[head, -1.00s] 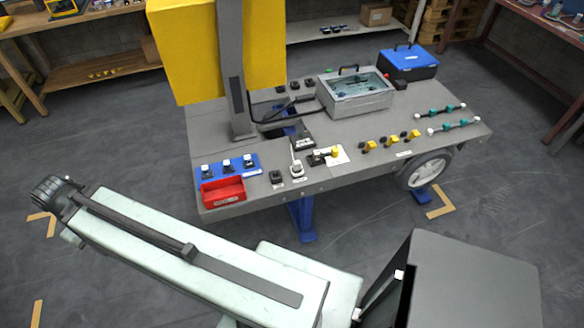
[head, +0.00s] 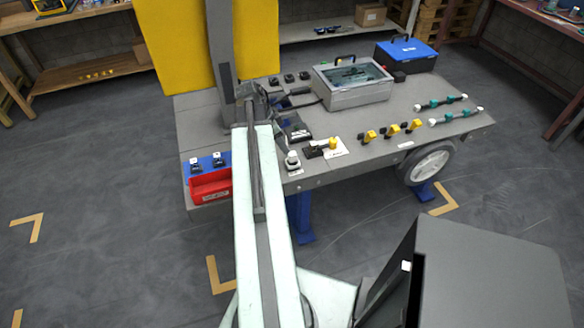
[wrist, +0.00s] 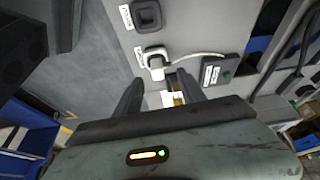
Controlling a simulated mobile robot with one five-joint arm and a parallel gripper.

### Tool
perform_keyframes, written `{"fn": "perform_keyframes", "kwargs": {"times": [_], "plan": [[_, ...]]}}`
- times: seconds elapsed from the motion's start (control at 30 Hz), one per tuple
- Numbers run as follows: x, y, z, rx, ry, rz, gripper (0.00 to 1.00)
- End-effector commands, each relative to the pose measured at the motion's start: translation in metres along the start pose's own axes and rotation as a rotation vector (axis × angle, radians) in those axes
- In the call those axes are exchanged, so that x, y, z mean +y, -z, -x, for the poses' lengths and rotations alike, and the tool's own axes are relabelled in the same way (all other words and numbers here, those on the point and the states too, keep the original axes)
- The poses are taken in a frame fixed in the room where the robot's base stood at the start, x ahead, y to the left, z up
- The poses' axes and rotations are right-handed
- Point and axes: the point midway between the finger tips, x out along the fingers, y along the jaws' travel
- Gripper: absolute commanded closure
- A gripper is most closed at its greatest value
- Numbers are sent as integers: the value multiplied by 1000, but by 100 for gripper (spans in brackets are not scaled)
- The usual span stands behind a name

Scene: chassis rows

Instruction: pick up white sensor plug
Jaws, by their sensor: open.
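The white sensor plug (head: 292,158) stands near the front edge of the grey chassis bench (head: 345,172) in the head view, just right of my arm. In the wrist view the white plug (wrist: 156,60) sits in a pale socket, with a white cable running right to a dark labelled box (wrist: 216,72). My gripper (wrist: 160,80) is open and empty. Its two dark fingers point towards the plug, which lies beyond and between their tips, apart from them as far as I can tell. In the head view my fingers are not clearly visible.
A black socket (wrist: 147,14) is beside the plug in the wrist view. A red bin (head: 210,186) and a blue rack (head: 207,163) are left of my arm. A yellow connector on a white card (head: 334,146) is to the right.

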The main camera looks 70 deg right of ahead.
Motion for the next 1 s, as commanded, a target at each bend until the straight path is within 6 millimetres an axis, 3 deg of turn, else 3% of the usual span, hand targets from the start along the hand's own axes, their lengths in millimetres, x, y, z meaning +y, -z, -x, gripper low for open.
{"fn": "perform_keyframes", "kwargs": {"times": [0.1,0.23,0.4,0.57,0.87,1.0], "plan": [[5,14,-7,8,-9,-56,53],[5,13,-13,8,-10,-58,53],[6,12,-35,8,-10,-57,53],[6,13,-36,7,-10,-56,53],[8,9,-83,7,-10,-56,53],[8,11,-87,7,-9,-55,53]]}}
